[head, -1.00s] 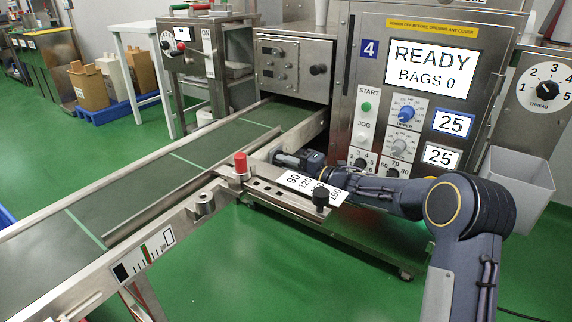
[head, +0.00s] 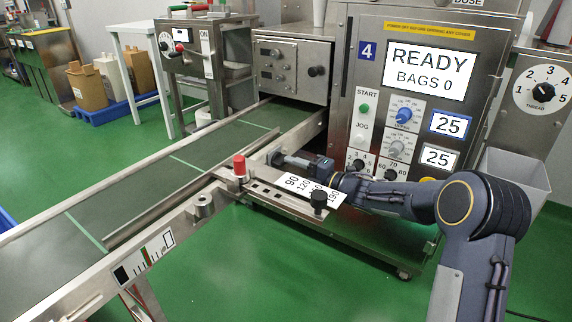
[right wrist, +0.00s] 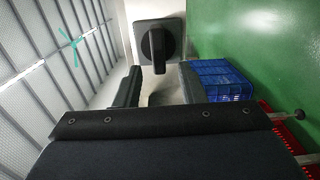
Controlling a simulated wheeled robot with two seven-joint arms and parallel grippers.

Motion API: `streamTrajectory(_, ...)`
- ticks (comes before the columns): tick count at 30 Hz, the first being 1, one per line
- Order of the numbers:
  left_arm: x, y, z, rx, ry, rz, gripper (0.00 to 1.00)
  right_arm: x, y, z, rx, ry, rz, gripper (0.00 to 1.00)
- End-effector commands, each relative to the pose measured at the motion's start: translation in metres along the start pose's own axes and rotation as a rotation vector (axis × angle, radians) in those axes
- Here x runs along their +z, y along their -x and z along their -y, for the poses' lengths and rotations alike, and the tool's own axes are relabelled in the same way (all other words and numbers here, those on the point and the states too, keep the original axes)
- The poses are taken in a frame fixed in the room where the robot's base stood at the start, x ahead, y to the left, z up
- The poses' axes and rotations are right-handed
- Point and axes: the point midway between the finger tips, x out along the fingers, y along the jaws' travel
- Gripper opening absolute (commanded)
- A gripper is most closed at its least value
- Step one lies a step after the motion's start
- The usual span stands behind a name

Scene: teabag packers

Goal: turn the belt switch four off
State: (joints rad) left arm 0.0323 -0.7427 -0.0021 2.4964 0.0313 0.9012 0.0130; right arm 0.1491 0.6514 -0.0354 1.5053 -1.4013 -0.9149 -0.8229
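In the right wrist view a black rotary switch (right wrist: 157,45) sits on a dark square plate on a pale panel. Its handle stands upright in that picture. My right gripper (right wrist: 158,84) has its two dark fingers apart, one on each side below the handle, with nothing seen between them. In the head view my right gripper (head: 282,158) is low in front of machine four, beside the end of the conveyor belt (head: 150,172). I cannot make out the rotary switch in the head view. My left gripper is not in view.
Machine four's panel (head: 402,108) reads READY, BAGS 0. A red button (head: 239,165) and a scale plate (head: 311,190) with a black knob (head: 319,200) lie close to my right arm. A grey bin (head: 515,175) hangs at right. Blue crates (right wrist: 222,80) show in the wrist view.

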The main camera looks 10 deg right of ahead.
Motion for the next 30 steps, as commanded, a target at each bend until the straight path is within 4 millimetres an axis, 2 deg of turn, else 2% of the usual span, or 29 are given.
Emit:
streamTrajectory(3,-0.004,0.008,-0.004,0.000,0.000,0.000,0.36,0.001,0.022,-0.003,-0.001,-0.001,0.002,0.36)
streamTrajectory(9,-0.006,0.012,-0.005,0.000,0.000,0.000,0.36,0.001,0.044,-0.001,-0.002,0.000,0.002,0.36)
streamTrajectory(21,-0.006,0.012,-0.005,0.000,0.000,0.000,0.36,0.001,0.048,-0.002,-0.002,-0.004,0.011,0.36)
streamTrajectory(23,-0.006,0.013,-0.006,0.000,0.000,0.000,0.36,0.005,0.051,-0.009,-0.004,-0.022,0.044,0.36)
streamTrajectory(26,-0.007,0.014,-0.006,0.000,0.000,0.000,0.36,0.016,0.064,-0.032,-0.016,-0.102,0.165,0.36)
streamTrajectory(29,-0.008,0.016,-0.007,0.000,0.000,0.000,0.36,0.028,0.093,-0.059,-0.028,-0.259,0.357,0.36)
streamTrajectory(30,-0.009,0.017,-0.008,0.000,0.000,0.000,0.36,0.030,0.109,-0.068,-0.028,-0.341,0.439,0.36)
